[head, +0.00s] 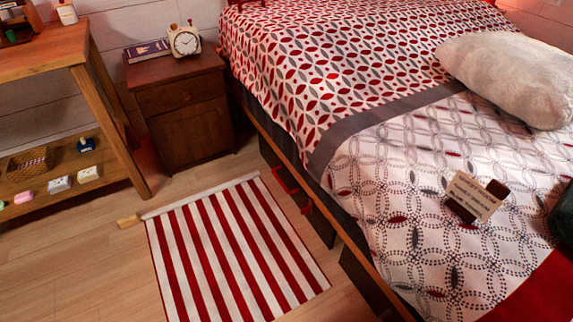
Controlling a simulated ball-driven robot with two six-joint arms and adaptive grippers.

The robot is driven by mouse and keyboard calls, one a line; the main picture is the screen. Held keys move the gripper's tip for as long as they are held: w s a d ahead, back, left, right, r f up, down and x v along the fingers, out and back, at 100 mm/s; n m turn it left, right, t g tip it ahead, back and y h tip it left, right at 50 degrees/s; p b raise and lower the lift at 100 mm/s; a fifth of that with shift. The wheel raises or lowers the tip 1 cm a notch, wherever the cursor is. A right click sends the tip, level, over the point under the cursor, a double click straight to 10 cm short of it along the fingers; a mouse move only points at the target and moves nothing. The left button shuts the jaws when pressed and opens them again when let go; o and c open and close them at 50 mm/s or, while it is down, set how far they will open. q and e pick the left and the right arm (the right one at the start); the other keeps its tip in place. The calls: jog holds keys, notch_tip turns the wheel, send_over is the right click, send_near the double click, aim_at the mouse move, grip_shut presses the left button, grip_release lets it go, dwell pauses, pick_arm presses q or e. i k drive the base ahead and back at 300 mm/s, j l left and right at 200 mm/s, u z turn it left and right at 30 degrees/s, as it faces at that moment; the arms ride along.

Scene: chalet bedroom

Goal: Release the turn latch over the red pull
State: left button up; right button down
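Under the near side of the bed, dark drawer or box fronts show in the head view. A red pull (285,181) sits on one of them, partly tucked beneath the wooden bed rail. Another red piece (307,208) shows just to its lower right. They are small and shaded, and I cannot make out a turn latch over either one. Neither of my grippers is in view.
A red-and-white striped rug (235,255) lies beside the bed. A nightstand (190,115) with a clock (185,42) stands at the bed's head-left. A wooden shelf table (60,60) is at left. A pillow (510,78) and a card (470,198) lie on the bed.

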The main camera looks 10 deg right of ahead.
aim_at(303, 210)
jog(key=i+l, duration=0.1)
jog(key=i, duration=1.15)
jog(key=l+u, duration=0.05)
